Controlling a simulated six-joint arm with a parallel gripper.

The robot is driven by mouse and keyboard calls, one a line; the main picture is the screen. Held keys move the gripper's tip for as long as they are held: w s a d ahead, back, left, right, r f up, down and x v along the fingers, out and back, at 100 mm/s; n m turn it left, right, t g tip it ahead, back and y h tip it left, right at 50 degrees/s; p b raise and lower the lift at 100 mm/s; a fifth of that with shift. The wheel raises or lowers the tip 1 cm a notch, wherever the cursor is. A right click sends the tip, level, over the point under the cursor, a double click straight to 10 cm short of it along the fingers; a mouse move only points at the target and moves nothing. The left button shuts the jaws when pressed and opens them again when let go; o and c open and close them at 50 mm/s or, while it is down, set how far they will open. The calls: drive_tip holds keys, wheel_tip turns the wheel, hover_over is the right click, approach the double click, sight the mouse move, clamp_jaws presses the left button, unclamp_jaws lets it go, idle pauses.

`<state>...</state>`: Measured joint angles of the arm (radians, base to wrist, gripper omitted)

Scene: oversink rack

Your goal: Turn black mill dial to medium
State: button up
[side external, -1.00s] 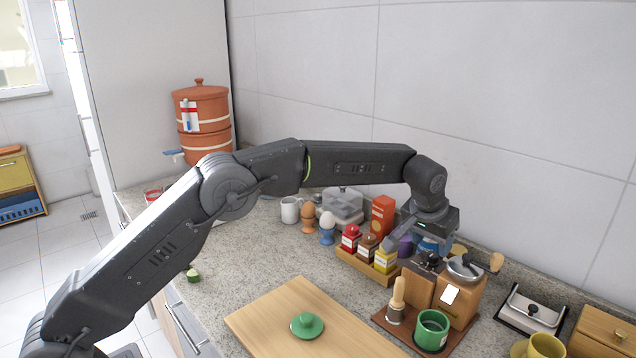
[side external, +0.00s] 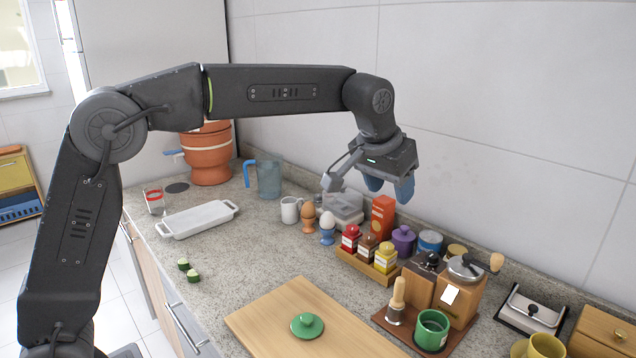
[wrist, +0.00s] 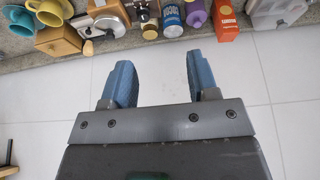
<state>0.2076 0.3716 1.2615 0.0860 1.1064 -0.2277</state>
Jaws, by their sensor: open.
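The black mill dial (side external: 428,260) sits on top of a wooden mill (side external: 421,285), left of a second wooden grinder (side external: 458,300) with a metal bowl and crank. In the wrist view the dark-topped mill (wrist: 148,18) is small at the top edge, and its dial setting cannot be read. My gripper (side external: 389,191) is open and empty, its blue fingers pointing down, raised above the counter up and left of the mill. In the wrist view my gripper (wrist: 158,72) shows its two fingers apart with nothing between them.
A spice rack (side external: 368,265) with bottles, an orange box (side external: 382,217) and a purple jar (side external: 403,240) stand left of the mill. A green cup (side external: 431,331) and a wooden-handled tamper (side external: 397,300) stand in front. A cutting board (side external: 270,318) lies at the front.

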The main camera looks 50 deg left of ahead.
drive_tip(key=s+a+r, duration=0.2)
drive_tip(key=s+a, duration=0.3)
drive_tip(key=s, duration=0.7)
drive_tip(key=shift+a, duration=0.15)
drive_tip(key=shift+r, duration=0.15)
